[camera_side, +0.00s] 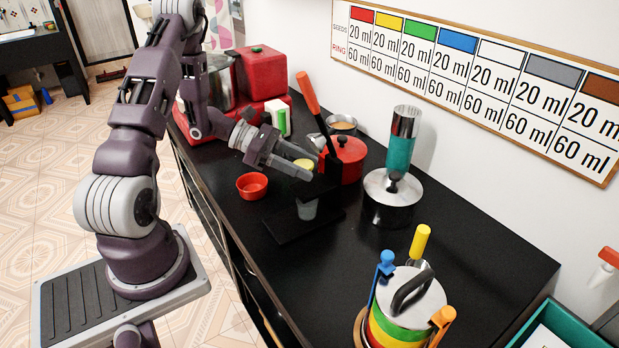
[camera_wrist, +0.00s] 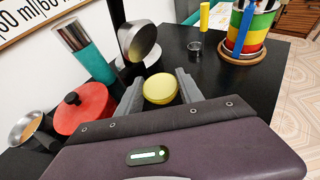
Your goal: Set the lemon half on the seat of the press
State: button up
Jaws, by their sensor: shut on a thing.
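The yellow lemon half (camera_wrist: 160,89) is held between the two fingers of my gripper (camera_wrist: 162,92) in the wrist view. In the side view it shows partly behind the near finger of my gripper (camera_side: 292,160), above the counter. The press has a black base (camera_side: 287,232), a raised orange handle (camera_side: 308,92) and a grey cup (camera_side: 307,209) low over the base. Its round metal head (camera_wrist: 138,40) shows just beyond the lemon half in the wrist view. The seat is mostly hidden; I cannot tell whether the lemon half touches it.
A red bowl (camera_side: 252,185) stands left of the press. A red lidded pot (camera_side: 346,160) is behind it. A rainbow-banded pot (camera_side: 407,308) is nearer the front. Black counter (camera_side: 468,240) is clear at right.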

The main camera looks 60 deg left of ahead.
aim_at(310, 187)
jog(key=shift+w+d, duration=0.6)
jog(key=shift+d, duration=0.1)
jog(key=shift+a+f, duration=0.15)
jog(key=shift+f, duration=1.6)
jog(key=shift+f, duration=0.1)
jog(key=o, duration=1.3)
